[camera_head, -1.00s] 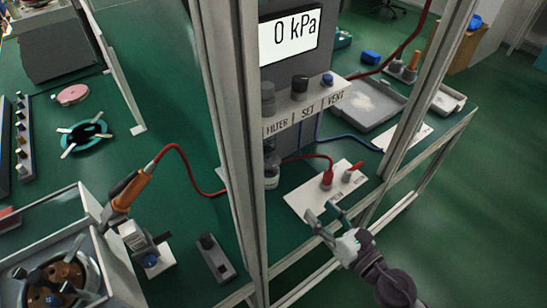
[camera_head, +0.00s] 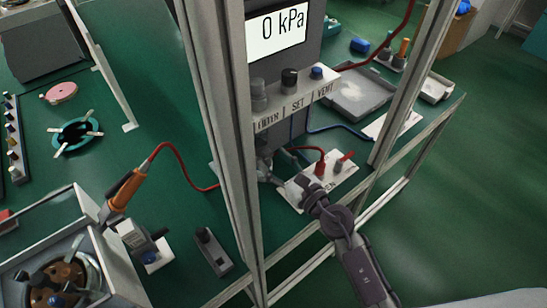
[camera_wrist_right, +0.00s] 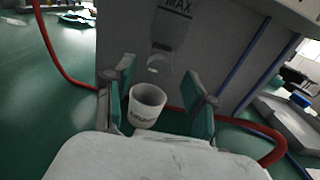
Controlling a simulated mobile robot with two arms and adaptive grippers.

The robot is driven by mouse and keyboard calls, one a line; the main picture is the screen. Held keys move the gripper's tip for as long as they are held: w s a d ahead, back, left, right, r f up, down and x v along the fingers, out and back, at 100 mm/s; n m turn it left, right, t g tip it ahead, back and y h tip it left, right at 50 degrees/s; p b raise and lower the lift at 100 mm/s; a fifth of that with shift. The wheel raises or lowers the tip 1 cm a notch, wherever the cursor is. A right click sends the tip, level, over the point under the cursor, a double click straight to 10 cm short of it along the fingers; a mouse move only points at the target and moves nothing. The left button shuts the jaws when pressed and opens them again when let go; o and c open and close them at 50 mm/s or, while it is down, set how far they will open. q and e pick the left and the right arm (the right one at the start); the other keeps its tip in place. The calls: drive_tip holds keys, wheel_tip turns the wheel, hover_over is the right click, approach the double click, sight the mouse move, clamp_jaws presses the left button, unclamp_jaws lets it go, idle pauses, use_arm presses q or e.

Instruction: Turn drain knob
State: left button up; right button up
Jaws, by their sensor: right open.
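In the right wrist view, a grey filter bowl (camera_wrist_right: 172,28) marked MAX hangs on the panel. A small round grey drain knob (camera_wrist_right: 159,66) is at its lower end. A white cup (camera_wrist_right: 147,106) with lettering stands below and nearer the camera. My right gripper (camera_wrist_right: 158,100) is open, with one finger on each side of the cup and the knob beyond, nothing clasped. In the head view my right gripper (camera_head: 274,167) reaches in under the FILTER label (camera_head: 265,122), and the knob is hidden there. My left gripper is not in view.
A frame post (camera_head: 218,120) stands left of the reach. A red hose (camera_wrist_right: 262,134) runs behind the fingers. The display (camera_head: 277,32) reads 0 kPa.

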drive_tip(key=shift+w+a, duration=0.25)
drive_tip(key=shift+w, duration=0.1)
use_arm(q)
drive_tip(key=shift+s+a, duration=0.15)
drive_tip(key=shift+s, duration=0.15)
use_arm(e)
clamp_jaws()
